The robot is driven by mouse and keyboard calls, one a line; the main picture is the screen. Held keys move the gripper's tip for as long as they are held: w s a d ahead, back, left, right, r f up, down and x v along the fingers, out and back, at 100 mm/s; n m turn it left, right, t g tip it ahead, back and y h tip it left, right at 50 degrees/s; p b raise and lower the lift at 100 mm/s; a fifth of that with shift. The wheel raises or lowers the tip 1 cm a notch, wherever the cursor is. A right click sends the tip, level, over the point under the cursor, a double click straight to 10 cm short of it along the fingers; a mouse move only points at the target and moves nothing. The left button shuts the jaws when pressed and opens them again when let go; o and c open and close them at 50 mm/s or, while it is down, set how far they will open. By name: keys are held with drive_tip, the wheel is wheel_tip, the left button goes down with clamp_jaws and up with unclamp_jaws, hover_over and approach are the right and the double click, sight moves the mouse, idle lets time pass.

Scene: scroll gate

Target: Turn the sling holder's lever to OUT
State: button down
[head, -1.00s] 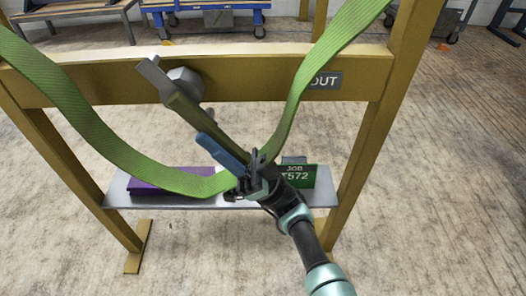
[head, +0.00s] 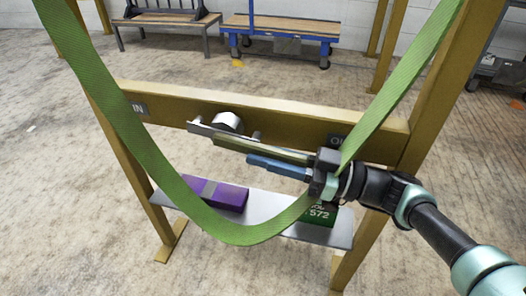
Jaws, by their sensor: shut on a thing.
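The lever (head: 265,150), a long olive bar, runs from a round grey hub (head: 228,122) on the frame's yellow crossbar to the right and slightly downward. A blue bar (head: 278,167) lies alongside its lower edge. My gripper (head: 322,172) is shut on the lever's right end, just below the OUT label (head: 337,141), which is partly hidden. The IN label (head: 138,109) is at the crossbar's left end. The green sling (head: 235,233) hangs in a wide loop. Its right strand passes close by my gripper; I cannot tell whether they touch.
A grey shelf (head: 270,208) below the crossbar carries a purple box (head: 215,193) and a dark green job sign (head: 320,214), partly hidden by my arm. The yellow right post (head: 440,100) stands close to my arm. A blue cart (head: 285,30) is behind.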

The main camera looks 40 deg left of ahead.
drive_tip(key=shift+r+h+p, duration=0.4)
drive_tip(key=shift+r+h, duration=0.2)
drive_tip(key=shift+a+t, duration=0.1)
drive_tip(key=shift+t, duration=0.2)
drive_tip(key=c, duration=0.8)
unclamp_jaws()
drive_tip(key=p+v, duration=0.1)
drive_tip(key=v, duration=1.2)
drive_tip(key=shift+r, duration=0.1)
